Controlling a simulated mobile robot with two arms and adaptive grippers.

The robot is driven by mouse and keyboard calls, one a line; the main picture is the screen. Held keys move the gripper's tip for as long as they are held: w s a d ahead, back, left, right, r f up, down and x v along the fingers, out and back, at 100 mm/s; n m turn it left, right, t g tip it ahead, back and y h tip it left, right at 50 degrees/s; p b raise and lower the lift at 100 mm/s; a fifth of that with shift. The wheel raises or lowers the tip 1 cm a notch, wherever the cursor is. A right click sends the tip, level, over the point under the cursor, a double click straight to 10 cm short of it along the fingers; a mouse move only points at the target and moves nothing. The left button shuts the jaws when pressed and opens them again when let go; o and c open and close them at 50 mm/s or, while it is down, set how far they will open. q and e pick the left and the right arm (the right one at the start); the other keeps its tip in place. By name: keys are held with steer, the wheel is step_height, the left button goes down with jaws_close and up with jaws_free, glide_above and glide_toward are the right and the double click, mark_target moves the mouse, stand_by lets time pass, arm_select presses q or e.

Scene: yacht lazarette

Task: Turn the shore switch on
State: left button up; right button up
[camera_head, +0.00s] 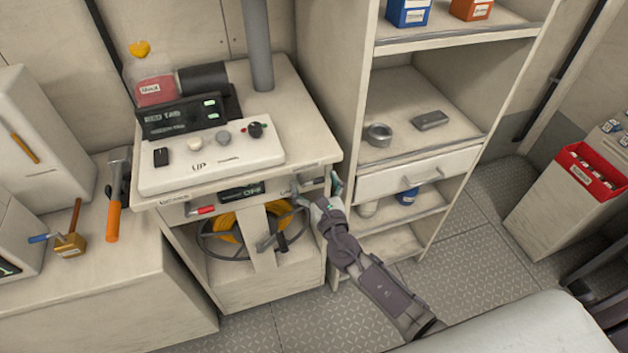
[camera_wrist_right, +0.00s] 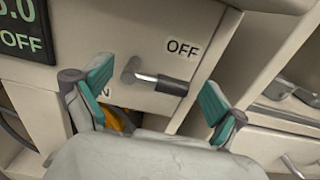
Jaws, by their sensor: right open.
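The shore switch is a small lever with a metal stem and black grip (camera_wrist_right: 172,86) on a pale panel in the right wrist view. Its grip points right and slightly down, between an OFF label (camera_wrist_right: 183,47) above and a lower label, partly hidden by my left-hand finger, that shows an N. My right gripper (camera_head: 317,193) is at the front of the cabinet's panel in the head view. Its two teal-padded fingers are open, one on each side of the lever, with visible gaps to it. My left gripper is not in view.
A dark display (camera_head: 242,192) reading OFF sits left of the switch. A red-handled item (camera_head: 201,210) is on the same panel. A coiled yellow hose or cable (camera_head: 222,228) hangs below. The shelf unit (camera_head: 345,110) stands close on the right; patterned floor (camera_head: 462,228) is clear.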

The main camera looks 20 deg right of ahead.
steer(key=c, duration=1.1)
steer(key=shift+f+m+b, duration=0.35)
steer(key=shift+m+b, duration=0.55)
steer(key=shift+m, duration=0.05)
steer(key=shift+f+m+b, duration=0.35)
steer(key=shift+m+b, duration=0.55)
steer(key=shift+m, duration=0.05)
steer(key=m+b, duration=0.2)
steer(key=m, duration=0.1)
steer(key=f+m+b, duration=0.1)
steer(key=m, duration=0.1)
steer(key=shift+a+b, duration=0.35)
steer(key=shift+a+f+m+b, duration=0.15)
steer(key=shift+a+m+b, duration=0.3)
steer(key=shift+m, duration=1.1)
steer(key=shift+a+f+m+b, duration=0.1)
steer(key=shift+a+m+b, duration=0.15)
steer(key=shift+m+b, duration=0.85)
steer(key=shift+a+f+m+b, duration=0.15)
steer(key=shift+a+m, duration=0.2)
steer(key=shift+m, duration=1.6)
